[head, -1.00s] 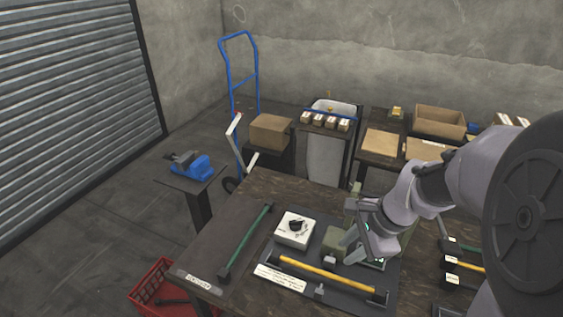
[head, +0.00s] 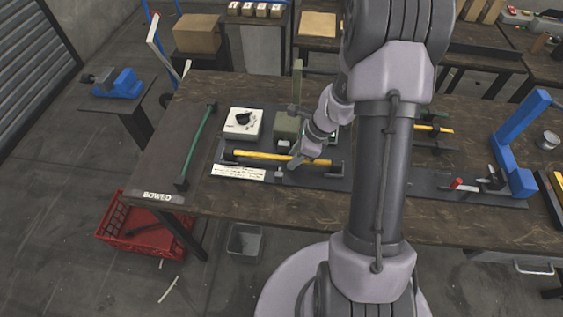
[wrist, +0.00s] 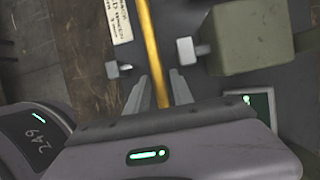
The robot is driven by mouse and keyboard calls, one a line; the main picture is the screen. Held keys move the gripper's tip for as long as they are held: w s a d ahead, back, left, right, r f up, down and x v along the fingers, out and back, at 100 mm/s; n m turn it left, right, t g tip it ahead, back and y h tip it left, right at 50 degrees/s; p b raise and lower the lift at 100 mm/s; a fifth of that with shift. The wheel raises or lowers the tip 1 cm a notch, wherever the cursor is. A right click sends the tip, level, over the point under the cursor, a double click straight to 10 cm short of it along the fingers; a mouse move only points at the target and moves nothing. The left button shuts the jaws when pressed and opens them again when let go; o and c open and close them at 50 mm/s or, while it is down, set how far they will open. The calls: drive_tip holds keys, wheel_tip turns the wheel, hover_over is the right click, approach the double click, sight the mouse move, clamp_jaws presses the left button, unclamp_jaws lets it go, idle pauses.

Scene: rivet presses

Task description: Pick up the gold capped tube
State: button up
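The gold tube (head: 262,155) with dark end caps lies across dark holders on the bench fixture, behind a white label strip. In the wrist view the gold tube (wrist: 148,38) runs down between my fingers. My gripper (head: 296,161) is over the right half of the tube. In the wrist view my gripper (wrist: 158,88) is open, with one finger on each side of the tube and visible gaps. I cannot tell how far above the tube the fingertips are.
A white dial box (head: 243,123) and a green press block (head: 287,126) stand just behind the tube. A green tube (head: 198,140) lies on the left mat marked BOWED. Another yellow tube (head: 433,128) lies right of my arm. A red crate (head: 150,235) sits on the floor.

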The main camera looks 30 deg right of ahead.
drive_tip(key=shift+r, duration=0.15)
drive_tip(key=shift+c, duration=0.5)
clamp_jaws()
